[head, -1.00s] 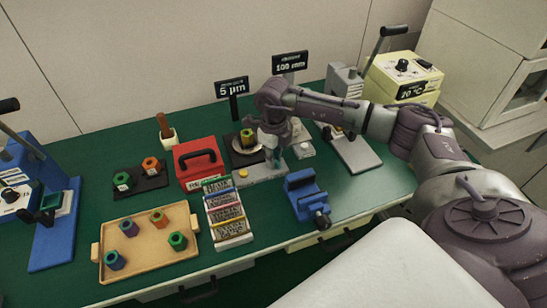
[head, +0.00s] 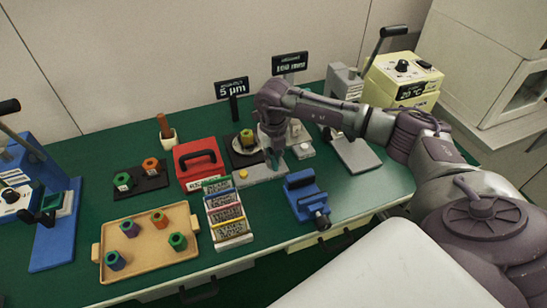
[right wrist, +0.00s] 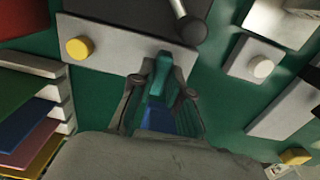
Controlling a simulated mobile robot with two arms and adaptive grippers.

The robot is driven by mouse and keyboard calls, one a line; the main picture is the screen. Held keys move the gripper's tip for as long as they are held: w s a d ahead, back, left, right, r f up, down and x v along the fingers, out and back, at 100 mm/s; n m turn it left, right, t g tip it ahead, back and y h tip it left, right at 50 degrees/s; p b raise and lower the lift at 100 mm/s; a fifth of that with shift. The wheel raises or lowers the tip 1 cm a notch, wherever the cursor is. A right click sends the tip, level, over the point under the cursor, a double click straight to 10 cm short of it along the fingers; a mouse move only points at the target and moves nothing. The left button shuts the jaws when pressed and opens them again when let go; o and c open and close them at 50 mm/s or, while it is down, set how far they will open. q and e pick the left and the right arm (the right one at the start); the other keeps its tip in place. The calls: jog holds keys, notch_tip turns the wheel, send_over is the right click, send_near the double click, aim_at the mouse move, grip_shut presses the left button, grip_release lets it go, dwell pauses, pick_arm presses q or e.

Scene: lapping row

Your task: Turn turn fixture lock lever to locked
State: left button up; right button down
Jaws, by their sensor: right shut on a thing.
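The fixture is a grey base plate (head: 262,175) with a yellow button (head: 243,173), in the middle of the bench beside the red box. In the right wrist view the base (right wrist: 112,48) and yellow button (right wrist: 79,49) show at the upper left. A teal lever (right wrist: 161,75) stands at the base's edge, between my right fingers. My right gripper (right wrist: 160,92) is shut on this lever. In the head view the right gripper (head: 272,156) reaches down over the base and hides most of the lever. Any lock marking is too small to read. My left gripper is not in view.
A red box (head: 202,165) and a rack of coloured tabs (head: 228,212) stand left of the fixture. A blue vise (head: 306,196) is in front at the right. A wooden tray (head: 150,262) holds several hex nuts. A dark round plate (head: 240,158) lies behind.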

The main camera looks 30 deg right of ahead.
aim_at(274, 160)
jog(key=shift+r, duration=0.1)
jog(key=c, duration=1.1)
grip_release()
notch_tip(274, 160, up, 12)
jog(key=shift+f, duration=0.1)
